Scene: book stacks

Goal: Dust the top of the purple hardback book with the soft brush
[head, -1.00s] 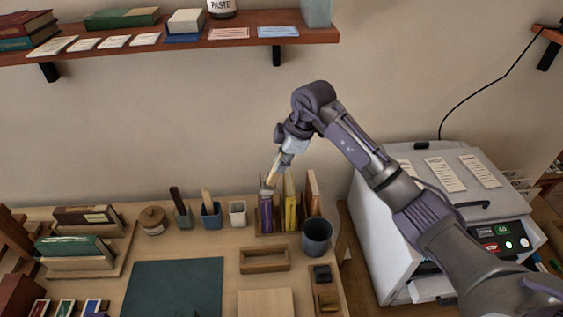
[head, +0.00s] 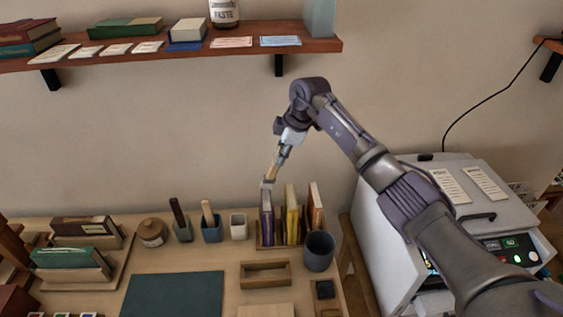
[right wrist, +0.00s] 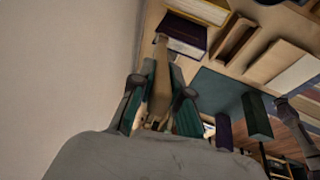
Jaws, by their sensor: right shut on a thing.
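The purple hardback book (head: 267,226) stands upright at the left end of a small wooden book rack on the table. My right gripper (head: 281,157) is shut on the handle of the soft brush (head: 271,174), which points down. The brush's head is at the book's top edge; I cannot tell if it touches. In the right wrist view the brush (right wrist: 160,85) sits between the teal finger pads of the gripper (right wrist: 155,105), its far end beside the purple book (right wrist: 182,30). My left gripper is out of view.
A dark cup (head: 319,252) and wooden tray (head: 265,279) are in front. Small pots (head: 211,230) stand to the left. A grey machine (head: 385,262) is at the right, a shelf (head: 180,53) above.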

